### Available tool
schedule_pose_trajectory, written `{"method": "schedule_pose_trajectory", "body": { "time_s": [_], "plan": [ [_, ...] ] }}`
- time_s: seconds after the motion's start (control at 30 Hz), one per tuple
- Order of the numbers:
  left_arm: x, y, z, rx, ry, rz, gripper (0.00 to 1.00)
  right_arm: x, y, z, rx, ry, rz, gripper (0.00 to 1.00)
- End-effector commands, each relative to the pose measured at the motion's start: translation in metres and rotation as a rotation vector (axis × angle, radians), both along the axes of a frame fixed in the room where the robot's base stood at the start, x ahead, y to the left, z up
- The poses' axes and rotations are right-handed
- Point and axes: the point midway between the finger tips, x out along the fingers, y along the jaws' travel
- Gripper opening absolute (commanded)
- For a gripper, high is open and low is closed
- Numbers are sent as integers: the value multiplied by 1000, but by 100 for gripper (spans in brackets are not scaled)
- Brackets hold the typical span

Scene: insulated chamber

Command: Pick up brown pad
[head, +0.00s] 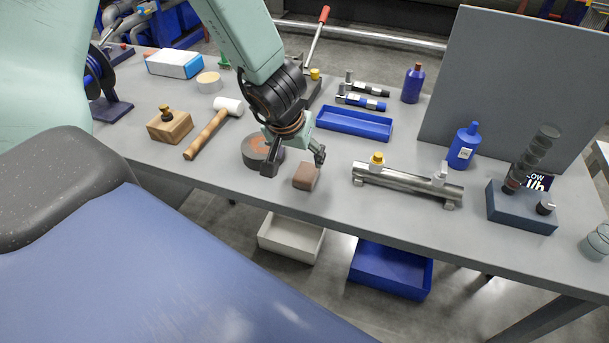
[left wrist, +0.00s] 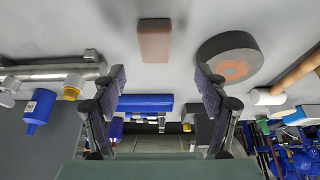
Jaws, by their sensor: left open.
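The brown pad (head: 306,176) is a small brown block lying on the grey table near its front edge. It also shows in the left wrist view (left wrist: 155,41), at the top centre, ahead of the fingers and between their lines. My left gripper (head: 296,163) is open and empty, its fingers just above and behind the pad in the head view. In the left wrist view, both fingers of the gripper (left wrist: 158,80) are spread wide, with nothing between them. My right gripper is not in view.
A dark round disc (head: 257,151) with an orange centre lies close to the pad's left. A metal pipe piece (head: 408,183) with fittings lies to the right. A blue tray (head: 354,124) is behind. A mallet (head: 213,128) lies farther left.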

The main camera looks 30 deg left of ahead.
Motion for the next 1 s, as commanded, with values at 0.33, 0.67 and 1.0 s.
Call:
{"method": "schedule_pose_trajectory", "body": {
  "time_s": [0.33, 0.67, 1.0],
  "plan": [
    [9, 0, -28, 3, 4, -3, 74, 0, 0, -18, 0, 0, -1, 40],
    [24, 2, -65, 3, 4, -3, 74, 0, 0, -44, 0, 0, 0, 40],
    [27, 3, -68, 2, 4, -2, 71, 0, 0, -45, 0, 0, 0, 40]
  ]
}}
